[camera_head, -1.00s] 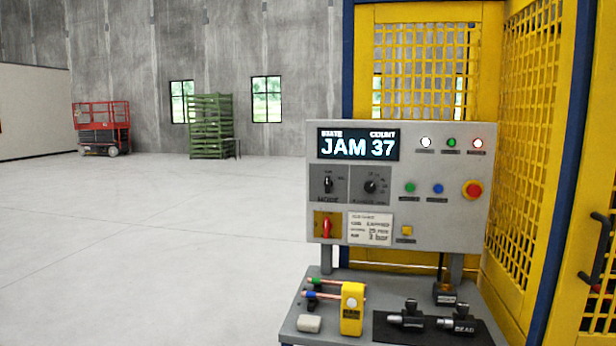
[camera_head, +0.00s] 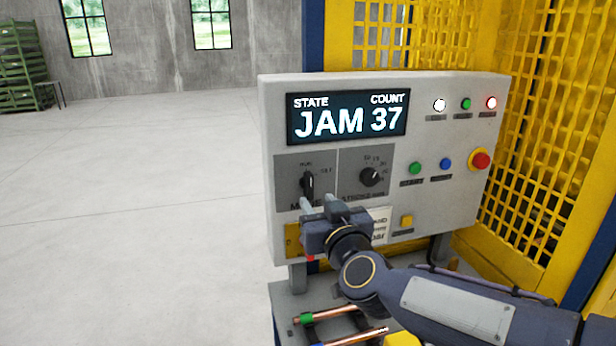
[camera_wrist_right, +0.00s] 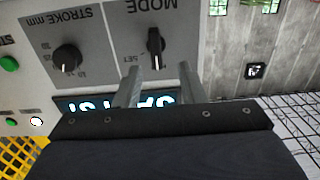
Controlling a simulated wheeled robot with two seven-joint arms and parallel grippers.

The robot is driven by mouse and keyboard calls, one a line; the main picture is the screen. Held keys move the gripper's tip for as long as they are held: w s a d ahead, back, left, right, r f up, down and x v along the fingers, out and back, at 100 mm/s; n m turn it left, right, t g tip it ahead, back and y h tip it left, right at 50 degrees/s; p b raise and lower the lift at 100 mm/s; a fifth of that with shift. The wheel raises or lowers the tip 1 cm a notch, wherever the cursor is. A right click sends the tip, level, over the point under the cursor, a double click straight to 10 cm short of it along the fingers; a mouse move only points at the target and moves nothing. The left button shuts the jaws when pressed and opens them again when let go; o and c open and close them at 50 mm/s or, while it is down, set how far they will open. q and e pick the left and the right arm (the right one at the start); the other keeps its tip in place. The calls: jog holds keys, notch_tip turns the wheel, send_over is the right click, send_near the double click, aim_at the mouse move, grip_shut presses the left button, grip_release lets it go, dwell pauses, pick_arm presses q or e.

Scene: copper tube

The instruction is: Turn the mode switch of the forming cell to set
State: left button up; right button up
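The mode switch (camera_head: 308,184) is a black knob on a grey plate at the left of the forming cell's control panel (camera_head: 455,130). Its grip stands upright, toward the mark above it; the SET mark is to its right. It also shows in the right wrist view (camera_wrist_right: 154,46), where the panel appears upside down. My right gripper (camera_head: 319,200) is just below and in front of the switch in the head view. In the right wrist view its fingers (camera_wrist_right: 159,68) are apart, with the knob beyond the gap between their tips. I see no contact. My left gripper is not in view.
The display (camera_head: 347,115) reads JAM 37. The stroke knob (camera_head: 369,176) sits right of the mode switch. A red emergency button (camera_head: 480,159) is at the panel's right. Copper tubes (camera_head: 330,315) lie on the shelf below. Yellow mesh guarding (camera_head: 555,120) stands at the right.

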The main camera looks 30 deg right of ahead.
aim_at(311, 187)
jog(key=x, duration=0.7)
jog(key=shift+w+d+r, duration=0.15)
jog(key=shift+w+d, duration=0.05)
jog(key=shift+d, duration=0.1)
jog(key=shift+c, duration=0.5)
grip_shut()
